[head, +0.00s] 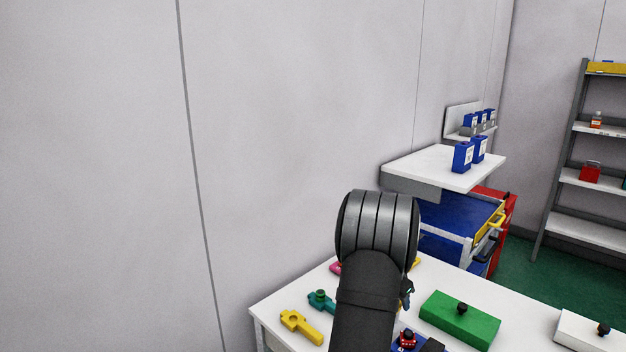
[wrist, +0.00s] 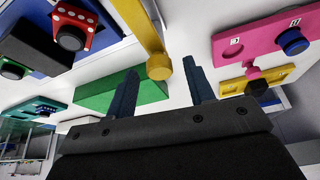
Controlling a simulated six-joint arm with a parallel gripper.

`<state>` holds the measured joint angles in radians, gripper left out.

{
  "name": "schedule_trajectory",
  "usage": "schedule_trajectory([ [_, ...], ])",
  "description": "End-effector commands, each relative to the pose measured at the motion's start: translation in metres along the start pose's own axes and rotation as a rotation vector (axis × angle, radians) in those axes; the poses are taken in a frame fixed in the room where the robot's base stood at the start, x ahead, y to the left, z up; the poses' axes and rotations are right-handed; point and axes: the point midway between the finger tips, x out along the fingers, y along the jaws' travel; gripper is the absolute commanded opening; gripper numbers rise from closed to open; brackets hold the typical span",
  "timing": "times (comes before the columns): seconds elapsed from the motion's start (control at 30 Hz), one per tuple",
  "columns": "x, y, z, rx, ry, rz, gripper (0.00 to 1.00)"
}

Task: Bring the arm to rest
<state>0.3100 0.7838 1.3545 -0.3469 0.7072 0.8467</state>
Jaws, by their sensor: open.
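My gripper shows in the wrist view (wrist: 160,67), its two dark fingers spread apart with nothing held between them. A yellow bar with a round end (wrist: 158,68) appears beyond the gap between the fingertips; I cannot tell how far off it is. In the head view my dark arm rises over the white table (head: 275,309) and hides most of the gripper.
On the table lie a yellow piece (head: 301,326), a teal piece (head: 321,302) and a green block (head: 458,322) with a black knob. A pink plate (wrist: 262,37) shows in the wrist view. Behind stand a white shelf (head: 430,165) with blue boxes and a blue cart (head: 455,212).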

Motion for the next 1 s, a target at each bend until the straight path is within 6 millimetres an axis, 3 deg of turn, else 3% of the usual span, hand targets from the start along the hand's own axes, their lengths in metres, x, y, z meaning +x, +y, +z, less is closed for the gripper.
schedule_trajectory([
  [0.4, -0.001, 0.003, -0.001, -0.211, 0.001, -0.088, 0.49],
  [0.8, -0.075, 0.008, -0.002, -0.209, 0.003, -0.088, 0.49],
  [1.0, -0.102, 0.011, -0.002, -0.209, 0.002, -0.088, 0.49],
])
